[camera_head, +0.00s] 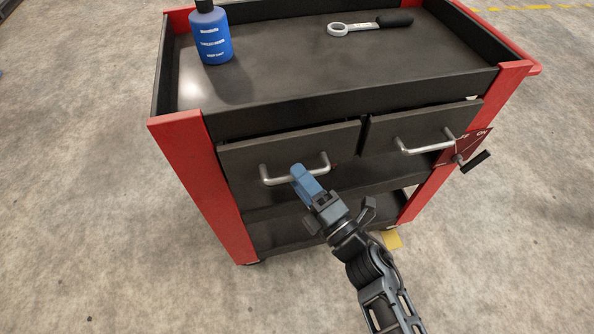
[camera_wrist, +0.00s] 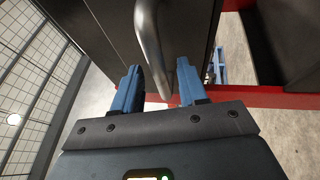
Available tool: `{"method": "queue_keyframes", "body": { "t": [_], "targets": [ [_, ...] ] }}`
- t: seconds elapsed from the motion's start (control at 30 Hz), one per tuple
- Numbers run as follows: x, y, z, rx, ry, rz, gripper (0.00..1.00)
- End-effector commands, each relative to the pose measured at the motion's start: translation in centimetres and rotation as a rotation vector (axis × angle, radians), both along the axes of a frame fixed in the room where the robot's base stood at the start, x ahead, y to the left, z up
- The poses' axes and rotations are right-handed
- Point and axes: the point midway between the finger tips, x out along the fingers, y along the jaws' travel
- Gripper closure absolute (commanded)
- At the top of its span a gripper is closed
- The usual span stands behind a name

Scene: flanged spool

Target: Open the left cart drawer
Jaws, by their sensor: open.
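The left cart drawer (camera_head: 240,160) has a dark grey front and a silver bar handle (camera_head: 280,181). The drawer front looks shut or nearly shut. My gripper (camera_head: 298,172) is at the right part of this handle, with blue fingers pointing at the drawer. In the wrist view the handle (camera_wrist: 152,45) comes down between the two open blue fingers of my gripper (camera_wrist: 160,85). There is a gap between the fingers, and they are not closed on the bar. Whether either finger touches the handle I cannot tell.
The right drawer (camera_head: 420,125) has its own handle (camera_head: 425,146). A red switch plate (camera_head: 472,143) with a black lever is at the cart's right post. A blue bottle (camera_head: 213,38) and a wrench-like tool (camera_head: 370,24) are on top. Concrete floor in front is clear.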

Motion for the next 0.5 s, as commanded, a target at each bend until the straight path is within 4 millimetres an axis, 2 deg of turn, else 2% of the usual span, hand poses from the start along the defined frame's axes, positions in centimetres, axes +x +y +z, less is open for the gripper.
{"method": "queue_keyframes", "body": {
  "t": [0.2, 0.5],
  "targets": [
    [1.29, 1.07, 0.30, 0.001, 0.001, 0.000, 0.58],
    [1.38, 1.15, 0.29, 0.001, 0.002, 0.000, 0.60]
  ]
}}
